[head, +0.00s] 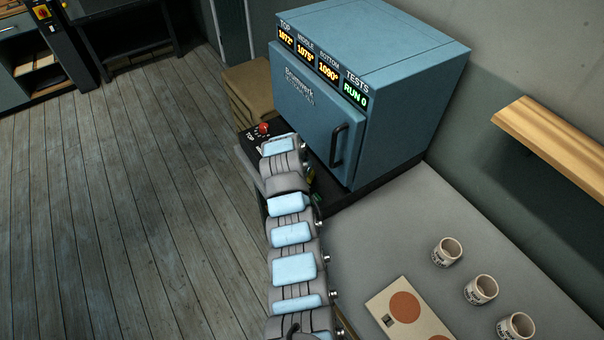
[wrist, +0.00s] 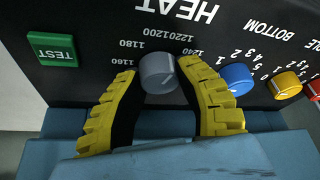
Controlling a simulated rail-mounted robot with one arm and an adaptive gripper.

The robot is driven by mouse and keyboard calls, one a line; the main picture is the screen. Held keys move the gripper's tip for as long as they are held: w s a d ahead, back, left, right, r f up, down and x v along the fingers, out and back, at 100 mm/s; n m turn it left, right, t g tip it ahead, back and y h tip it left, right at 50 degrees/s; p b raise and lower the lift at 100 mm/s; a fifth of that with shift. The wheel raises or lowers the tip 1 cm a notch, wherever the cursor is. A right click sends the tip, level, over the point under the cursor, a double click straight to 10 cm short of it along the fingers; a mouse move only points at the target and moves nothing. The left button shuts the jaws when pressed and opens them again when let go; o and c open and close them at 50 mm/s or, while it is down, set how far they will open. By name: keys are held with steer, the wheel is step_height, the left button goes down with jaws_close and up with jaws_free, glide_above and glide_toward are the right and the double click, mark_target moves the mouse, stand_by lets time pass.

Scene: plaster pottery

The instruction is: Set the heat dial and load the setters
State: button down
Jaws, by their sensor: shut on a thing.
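The grey heat dial (wrist: 158,68) sits on the black control panel (wrist: 100,20) under the word HEAT, with numbers from 1160 to 1240 around it. My gripper (wrist: 157,82) has its yellow ridged fingers on either side of the dial, shut on it. The dial's exact setting is hard to read. In the head view the blue kiln (head: 400,80) has its door closed; its displays read TOP 1072°, MIDDLE 1075°, BOTTOM 1090° and TESTS RUN 0. My arm hides the gripper and most of the panel there. Three pale labelled cups (head: 447,252) stand on the grey bench.
A green TEST button (wrist: 52,49) and blue (wrist: 237,78), yellow (wrist: 285,84) and red knobs flank the dial. A beige board (head: 385,300) with round brown spots lies on the bench (head: 370,235). A wooden shelf (head: 560,145) juts from the right wall.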

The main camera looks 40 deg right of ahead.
steer(key=shift+f, duration=0.15)
steer(key=c, duration=0.6)
jaws_free()
steer(key=shift+c, duration=0.2)
steer(key=shift+v, duration=0.95)
steer(key=v, duration=1)
